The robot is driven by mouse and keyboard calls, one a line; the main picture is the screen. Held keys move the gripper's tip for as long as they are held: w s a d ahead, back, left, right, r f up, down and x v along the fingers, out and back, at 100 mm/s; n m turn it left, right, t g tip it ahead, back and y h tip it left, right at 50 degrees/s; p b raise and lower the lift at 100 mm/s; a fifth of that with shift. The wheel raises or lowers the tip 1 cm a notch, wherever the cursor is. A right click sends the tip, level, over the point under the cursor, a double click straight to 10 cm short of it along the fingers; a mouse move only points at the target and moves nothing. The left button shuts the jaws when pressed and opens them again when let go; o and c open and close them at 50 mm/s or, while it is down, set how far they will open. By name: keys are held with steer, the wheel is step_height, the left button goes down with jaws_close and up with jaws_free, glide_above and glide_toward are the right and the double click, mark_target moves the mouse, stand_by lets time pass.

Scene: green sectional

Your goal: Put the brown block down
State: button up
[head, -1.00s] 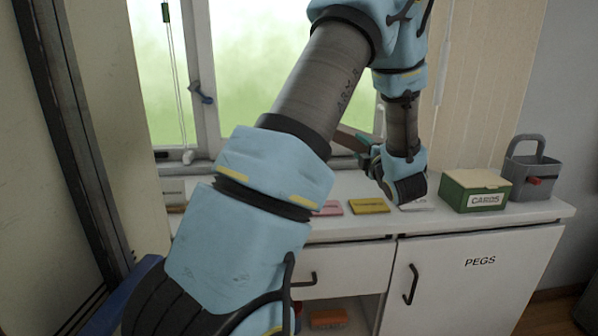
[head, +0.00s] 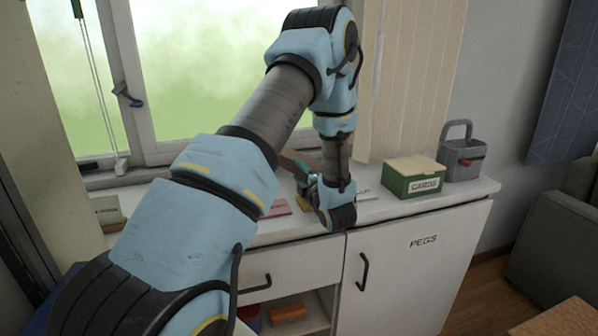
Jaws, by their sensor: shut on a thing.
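My gripper (head: 304,176) is above the white cabinet top (head: 470,190), close to the window side. It is shut on the brown block (head: 291,163), which sticks out to the left of the jaws. The block looks held above the surface, but its exact height is hard to tell. My wrist hides part of the gripper and the counter behind it.
Flat pink (head: 278,208) and yellow (head: 302,205) things lie near my wrist. A green CARDS box (head: 413,183) and a grey caddy (head: 460,158) stand to the right. Below are a drawer and the PEGS door (head: 420,270). A green sofa (head: 555,245) is at right.

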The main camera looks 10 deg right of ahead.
steer(key=shift+f, duration=0.25)
steer(key=shift+f+b, duration=0.4)
steer(key=shift+b, duration=0.15)
steer(key=o, duration=1.3)
steer(key=shift+r+p, duration=0.45)
steer(key=shift+p, duration=0.1)
steer(key=b+v, duration=0.5)
steer(key=v, duration=0.6)
steer(key=shift+f, duration=0.15)
steer(key=shift+s+d, duration=0.2)
steer(key=shift+s, duration=0.35)
